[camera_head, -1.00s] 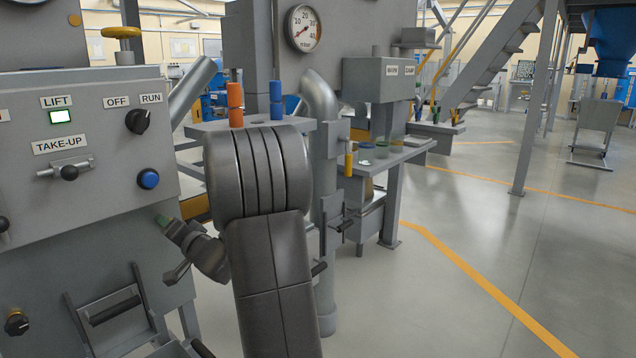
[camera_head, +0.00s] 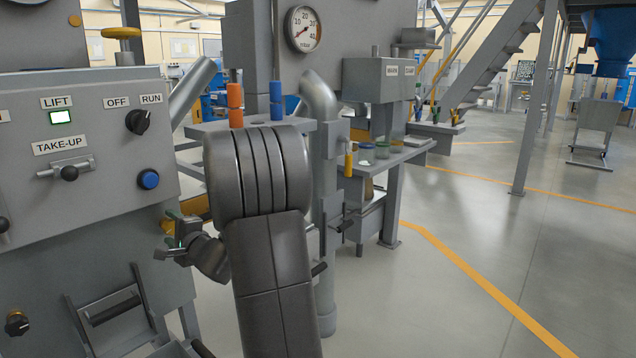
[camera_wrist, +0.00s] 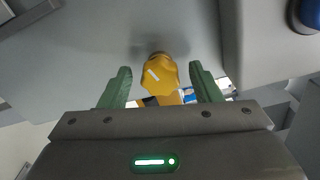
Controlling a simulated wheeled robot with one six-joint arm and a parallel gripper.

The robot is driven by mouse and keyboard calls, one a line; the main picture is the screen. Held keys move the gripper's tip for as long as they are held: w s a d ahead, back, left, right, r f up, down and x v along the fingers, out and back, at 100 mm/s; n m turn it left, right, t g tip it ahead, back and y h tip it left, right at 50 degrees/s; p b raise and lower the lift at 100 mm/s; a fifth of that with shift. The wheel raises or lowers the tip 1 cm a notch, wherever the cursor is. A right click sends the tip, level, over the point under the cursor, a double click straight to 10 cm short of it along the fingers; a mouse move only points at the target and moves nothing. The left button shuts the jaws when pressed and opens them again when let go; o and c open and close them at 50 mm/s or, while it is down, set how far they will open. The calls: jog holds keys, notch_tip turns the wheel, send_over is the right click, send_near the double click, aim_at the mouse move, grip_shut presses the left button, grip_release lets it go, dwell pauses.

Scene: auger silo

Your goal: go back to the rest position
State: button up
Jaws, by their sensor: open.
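My gripper (camera_head: 172,234) is in front of the grey cabinet, below the control panel, at left centre of the head view. In the wrist view its two green fingers stand wide apart, open, with nothing gripped. A yellow knob (camera_wrist: 160,75) with a white mark shows between the fingers in the wrist view, against a grey surface. I cannot tell how far it is from the fingertips. My arm hides part of the scene behind it in the head view.
The control panel (camera_head: 100,110) has a black selector knob (camera_head: 139,121), a blue button (camera_head: 148,179) and a lit LIFT lamp (camera_head: 62,117). A grey pipe (camera_head: 322,110) is close right. Open floor (camera_head: 440,310) lies further right.

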jog(key=shift+r+m+p, duration=0.15)
jog(key=shift+m+p, duration=0.35)
jog(key=shift+m, duration=0.6)
jog(key=shift+m, duration=0.3)
